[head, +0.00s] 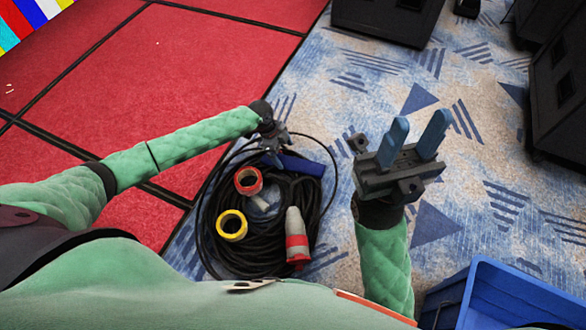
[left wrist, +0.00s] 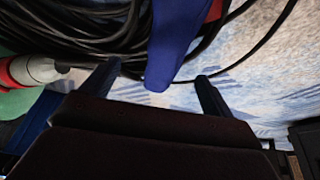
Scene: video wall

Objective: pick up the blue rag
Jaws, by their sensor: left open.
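The blue rag (head: 303,165) lies draped over a coil of black cable on the patterned carpet. In the left wrist view the rag (left wrist: 178,38) hangs down as a blue strip, and its lower end appears between my finger tips. My left gripper (head: 274,148) is at the upper left end of the rag, small and partly dark against the cable. In the left wrist view its two fingers (left wrist: 155,86) are spread apart, one on each side of the rag's end. I cannot tell whether they touch it. My right gripper (head: 416,135) is open and empty, raised to the right of the coil.
A blue crate (head: 500,300) stands at the lower right. Black cases (head: 388,20) stand at the back and right. Red panels (head: 150,80) cover the left.

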